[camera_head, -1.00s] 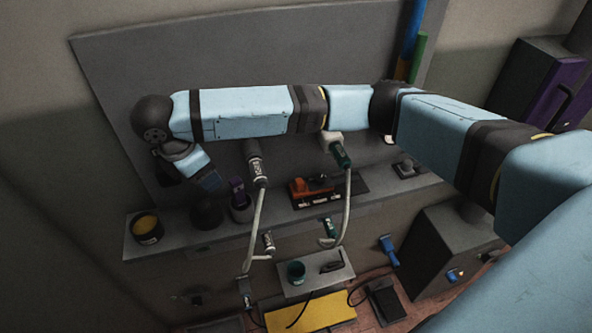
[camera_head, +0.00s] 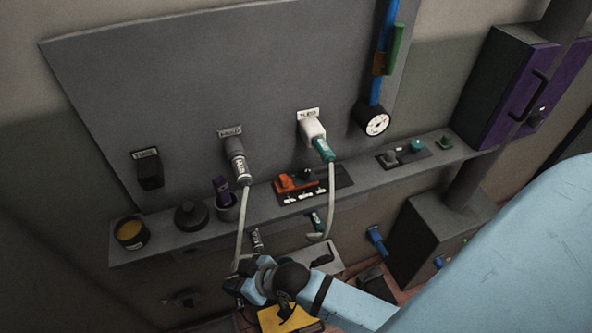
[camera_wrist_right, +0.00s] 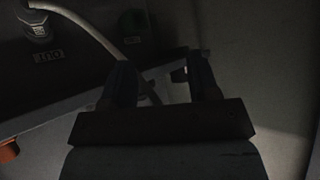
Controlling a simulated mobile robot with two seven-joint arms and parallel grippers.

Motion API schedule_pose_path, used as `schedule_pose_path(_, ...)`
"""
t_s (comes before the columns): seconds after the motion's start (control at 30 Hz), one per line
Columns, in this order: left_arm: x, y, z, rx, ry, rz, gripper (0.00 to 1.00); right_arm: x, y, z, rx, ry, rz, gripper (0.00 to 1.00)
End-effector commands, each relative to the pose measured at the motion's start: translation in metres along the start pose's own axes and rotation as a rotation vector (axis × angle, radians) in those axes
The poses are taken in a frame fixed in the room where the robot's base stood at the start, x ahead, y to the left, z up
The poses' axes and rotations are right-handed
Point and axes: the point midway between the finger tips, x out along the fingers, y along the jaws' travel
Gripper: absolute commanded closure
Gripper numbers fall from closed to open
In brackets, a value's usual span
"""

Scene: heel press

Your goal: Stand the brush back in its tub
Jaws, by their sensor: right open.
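My right gripper (camera_head: 247,282) is low in the head view, in front of the left part of the small lower shelf (camera_head: 330,252). In the right wrist view its two fingers (camera_wrist_right: 163,85) are apart, with nothing clearly held between them. A black long object (camera_head: 322,260) lies on that shelf, just right of the gripper; it may be the brush, but I cannot be sure. The teal tub beside it is hidden now behind my gripper and wrist. A purple-handled piece (camera_head: 221,187) stands in a dark cup (camera_head: 227,208) on the upper ledge. My left gripper is out of view.
Hoses hang from a grey connector (camera_head: 236,158) and a teal connector (camera_head: 324,149), close to my gripper. An amber-topped can (camera_head: 131,233) and a dark round knob (camera_head: 191,215) stand on the upper ledge. A yellow plate (camera_head: 290,320) lies below the gripper.

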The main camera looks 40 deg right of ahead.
Motion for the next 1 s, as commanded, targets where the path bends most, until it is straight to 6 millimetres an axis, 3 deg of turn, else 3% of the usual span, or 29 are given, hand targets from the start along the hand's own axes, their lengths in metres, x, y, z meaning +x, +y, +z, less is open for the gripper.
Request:
schedule_pose_path(0.03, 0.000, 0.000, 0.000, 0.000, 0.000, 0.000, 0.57, -0.015, 0.007, 0.026, 0.040, 0.006, 0.051, 0.45)
schedule_pose_path(0.1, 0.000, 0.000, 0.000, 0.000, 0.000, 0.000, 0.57, -0.034, 0.019, 0.052, 0.069, 0.025, 0.118, 0.45)
schedule_pose_path(0.3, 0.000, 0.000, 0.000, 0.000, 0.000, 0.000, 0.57, -0.075, 0.038, 0.099, 0.096, 0.048, 0.237, 0.45)
schedule_pose_path(0.43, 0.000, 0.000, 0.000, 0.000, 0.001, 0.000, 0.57, -0.084, 0.042, 0.107, 0.096, 0.054, 0.260, 0.45)
schedule_pose_path(1.0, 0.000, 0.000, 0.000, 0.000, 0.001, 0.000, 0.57, -0.084, 0.041, 0.107, 0.096, 0.054, 0.259, 0.45)
